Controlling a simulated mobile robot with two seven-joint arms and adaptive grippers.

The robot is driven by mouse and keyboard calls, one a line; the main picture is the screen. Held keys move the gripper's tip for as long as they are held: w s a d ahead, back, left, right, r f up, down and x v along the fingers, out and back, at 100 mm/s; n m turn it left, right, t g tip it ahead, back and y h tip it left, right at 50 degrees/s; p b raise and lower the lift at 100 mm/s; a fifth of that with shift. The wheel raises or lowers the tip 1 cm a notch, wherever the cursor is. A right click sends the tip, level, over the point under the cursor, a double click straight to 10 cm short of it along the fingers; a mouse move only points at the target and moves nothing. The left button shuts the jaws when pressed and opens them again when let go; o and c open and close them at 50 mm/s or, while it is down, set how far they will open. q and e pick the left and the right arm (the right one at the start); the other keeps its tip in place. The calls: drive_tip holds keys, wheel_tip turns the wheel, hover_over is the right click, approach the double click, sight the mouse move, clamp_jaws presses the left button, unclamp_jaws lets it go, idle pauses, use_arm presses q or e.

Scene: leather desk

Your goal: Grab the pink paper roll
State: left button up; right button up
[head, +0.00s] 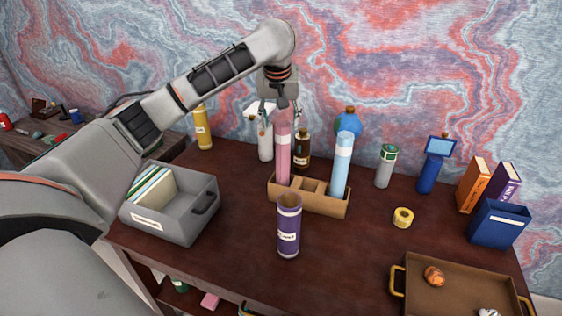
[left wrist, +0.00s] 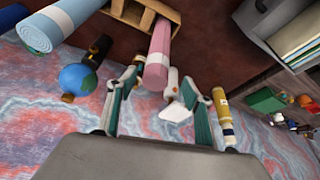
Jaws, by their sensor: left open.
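The pink paper roll (head: 283,150) stands upright in the left slot of a brown wooden holder (head: 322,206) on the desk. My left gripper (head: 276,115) is open above the roll, pointing down at its top end. In the left wrist view the pink roll (left wrist: 157,62) comes in between the two spread fingers of the gripper (left wrist: 158,88). I cannot tell whether either finger touches it. A light blue paper roll (head: 341,168) stands in the right slot of the same holder. My right gripper is not in view.
A purple roll (head: 289,228) stands in front of the holder. A grey file box (head: 190,223) is at the left. Bottles and a globe (head: 348,125) stand behind. A yellow tape roll (head: 403,218) and a brown tray (head: 455,299) are at the right.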

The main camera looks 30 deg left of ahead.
sight(283, 132)
use_arm(q)
drive_tip(key=x, duration=0.6)
drive_tip(key=shift+w+f, duration=0.2)
drive_tip(key=shift+w, duration=0.3)
clamp_jaws()
